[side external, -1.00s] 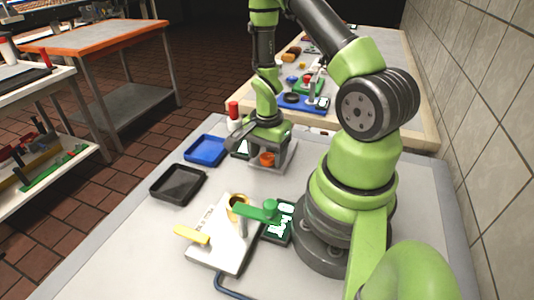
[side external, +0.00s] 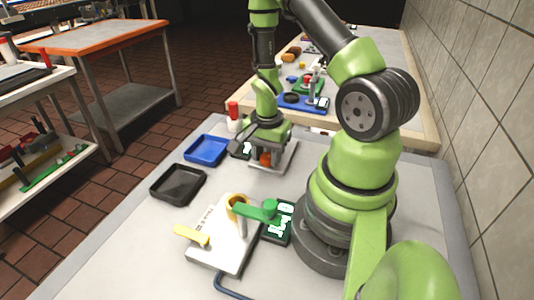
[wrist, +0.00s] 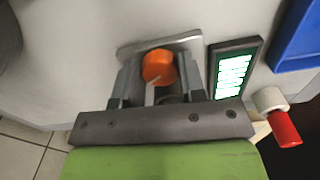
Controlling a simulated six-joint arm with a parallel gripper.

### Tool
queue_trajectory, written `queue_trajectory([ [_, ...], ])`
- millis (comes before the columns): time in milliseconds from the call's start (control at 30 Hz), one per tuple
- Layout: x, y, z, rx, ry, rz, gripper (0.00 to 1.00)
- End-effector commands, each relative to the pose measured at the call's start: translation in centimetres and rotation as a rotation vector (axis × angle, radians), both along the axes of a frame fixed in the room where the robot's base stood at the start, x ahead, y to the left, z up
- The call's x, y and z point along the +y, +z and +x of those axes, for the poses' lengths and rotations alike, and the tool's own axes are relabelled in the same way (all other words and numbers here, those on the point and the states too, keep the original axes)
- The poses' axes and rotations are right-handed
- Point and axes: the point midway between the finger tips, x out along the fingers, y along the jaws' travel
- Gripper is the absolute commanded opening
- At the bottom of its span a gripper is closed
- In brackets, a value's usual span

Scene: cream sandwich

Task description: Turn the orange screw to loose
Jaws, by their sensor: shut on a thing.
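The orange screw (side external: 265,159) stands on a light grey metal fixture (side external: 284,163), below my wrist. In the wrist view the round orange head of the screw (wrist: 158,67) sits between my two grey fingers. My gripper (wrist: 160,78) is shut on the screw, with one finger on each side of its head. In the side view my gripper (side external: 266,153) is low over the fixture and partly hides the screw. The screw's shaft is hidden.
A display panel (wrist: 234,72) stands close beside the fixture. A blue tray (side external: 206,150) and a black tray (side external: 178,184) lie to the left. Nearer the camera is a white plate (side external: 224,250) with yellow and green handles. A red-capped bottle (side external: 234,115) stands behind.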

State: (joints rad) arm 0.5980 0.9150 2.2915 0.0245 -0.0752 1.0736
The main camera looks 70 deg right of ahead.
Motion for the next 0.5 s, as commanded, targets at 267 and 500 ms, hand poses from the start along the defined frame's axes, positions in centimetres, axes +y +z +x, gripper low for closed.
queue_trajectory([
  [267, 0.06, 0.04, -0.09, 0.001, 0.224, 0.001, 0.14],
  [500, 0.06, 0.05, -0.15, 0.001, 0.446, 0.002, 0.14],
])
